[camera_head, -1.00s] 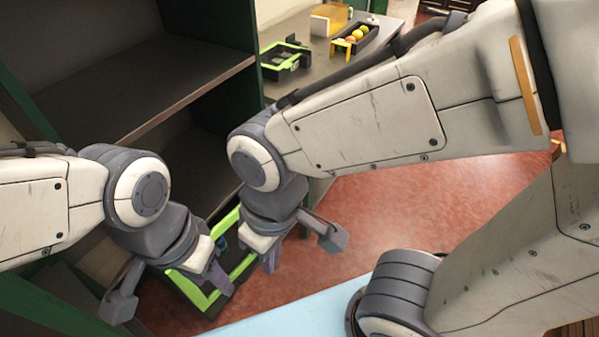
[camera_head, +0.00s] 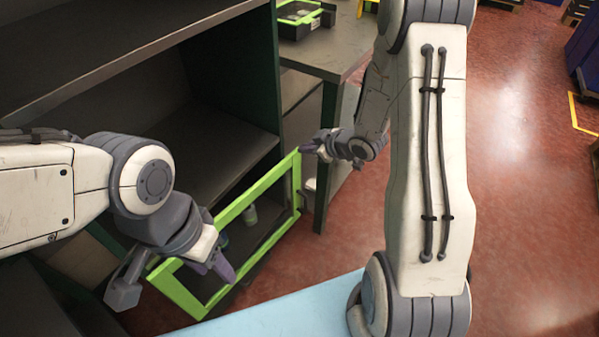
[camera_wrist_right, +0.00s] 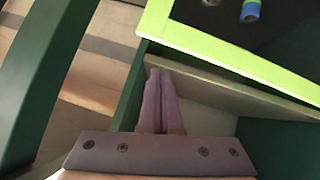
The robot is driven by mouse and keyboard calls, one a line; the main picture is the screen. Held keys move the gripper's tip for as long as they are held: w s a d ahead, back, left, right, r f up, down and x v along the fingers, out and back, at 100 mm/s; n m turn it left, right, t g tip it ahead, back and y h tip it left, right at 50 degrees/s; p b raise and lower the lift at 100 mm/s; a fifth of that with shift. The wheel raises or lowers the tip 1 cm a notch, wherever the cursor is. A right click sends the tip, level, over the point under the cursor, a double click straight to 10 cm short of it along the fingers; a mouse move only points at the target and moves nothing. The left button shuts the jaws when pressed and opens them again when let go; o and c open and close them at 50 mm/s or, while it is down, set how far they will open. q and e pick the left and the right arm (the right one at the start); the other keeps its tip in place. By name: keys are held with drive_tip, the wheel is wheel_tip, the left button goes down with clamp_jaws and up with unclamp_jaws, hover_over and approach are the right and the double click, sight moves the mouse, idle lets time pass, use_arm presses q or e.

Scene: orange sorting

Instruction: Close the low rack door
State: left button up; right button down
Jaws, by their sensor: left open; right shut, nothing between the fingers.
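The low rack door (camera_head: 235,208) is a lime-green frame low in the dark rack; it stands slanted out from the rack, and bottles (camera_head: 250,215) show through or behind it. In the head view my right gripper (camera_head: 308,146) is at its upper right corner, and I cannot tell whether it touches. In the right wrist view the two purple fingers (camera_wrist_right: 160,100) are shut together and empty, beside the lime-green edge (camera_wrist_right: 215,50). My left gripper (camera_head: 212,267) is open, over the door's left part, and partly hides the frame.
The dark rack (camera_head: 190,115) has open shelves above the door. A grey table (camera_head: 335,50) with a green-edged tray (camera_head: 300,12) stands to its right. A light blue surface (camera_head: 290,312) lies at the front.

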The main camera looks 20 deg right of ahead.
drive_tip(key=s+d+f+t+y+b, duration=0.3)
drive_tip(key=d+f+b, duration=0.15)
drive_tip(key=f, duration=0.35)
drive_tip(key=m+t+y+b, duration=0.2)
drive_tip(key=t, duration=0.1)
approach(294, 156)
drive_tip(key=b+x, duration=0.2)
drive_tip(key=x, duration=0.4)
drive_tip(key=shift+w+a, duration=0.2)
drive_tip(key=shift+w, duration=0.15)
use_arm(q)
wheel_tip(294, 156, down, 11)
